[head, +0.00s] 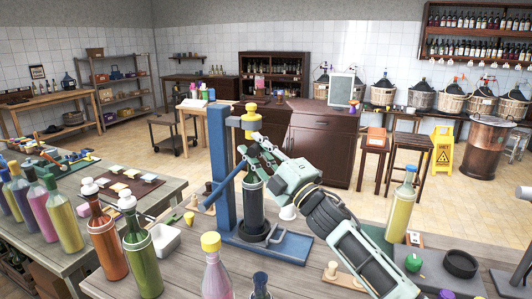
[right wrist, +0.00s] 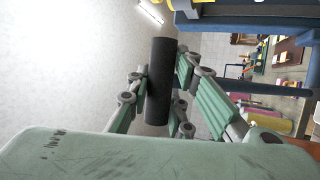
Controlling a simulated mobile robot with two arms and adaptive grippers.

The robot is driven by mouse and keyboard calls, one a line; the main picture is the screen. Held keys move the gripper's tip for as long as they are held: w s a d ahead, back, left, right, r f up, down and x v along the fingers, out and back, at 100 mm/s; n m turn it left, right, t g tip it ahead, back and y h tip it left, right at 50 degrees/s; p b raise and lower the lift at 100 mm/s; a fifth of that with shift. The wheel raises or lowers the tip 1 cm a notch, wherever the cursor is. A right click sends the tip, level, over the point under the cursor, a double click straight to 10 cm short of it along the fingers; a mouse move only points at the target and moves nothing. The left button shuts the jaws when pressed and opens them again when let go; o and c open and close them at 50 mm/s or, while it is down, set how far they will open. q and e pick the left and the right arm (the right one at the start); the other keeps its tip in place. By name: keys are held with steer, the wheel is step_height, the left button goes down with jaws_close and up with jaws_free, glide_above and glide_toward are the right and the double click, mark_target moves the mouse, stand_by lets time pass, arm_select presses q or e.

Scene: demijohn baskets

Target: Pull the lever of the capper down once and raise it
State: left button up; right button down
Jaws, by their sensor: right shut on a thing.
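The blue capper (head: 219,165) stands on the wooden table, with an upright column, a flat base and a yellow part (head: 251,118) at its top. A dark bottle (head: 252,205) stands upright on the base. The capper's blue lever (head: 222,187) slants up from the lower left toward my right gripper (head: 256,158). In the right wrist view, my right gripper (right wrist: 160,88) is shut on the lever's black cylindrical grip (right wrist: 160,55), with fingers on both sides. In the head view the gripper mostly hides this grip. My left gripper is not in view.
A yellow-green bottle (head: 401,208) stands right of my right arm. A pink bottle (head: 216,272) with a yellow cap stands in front of the capper. Orange (head: 106,243) and green (head: 141,253) bottles and a white tray (head: 165,240) are at the left.

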steer(key=shift+r, duration=0.35)
steer(key=c, duration=1.9)
jaws_free()
steer(key=o, duration=0.3)
steer(key=shift+a+f, duration=0.1)
steer(key=shift+a, duration=0.05)
steer(key=shift+o, duration=0.2)
steer(key=shift+f, duration=0.1)
steer(key=v, duration=1.2)
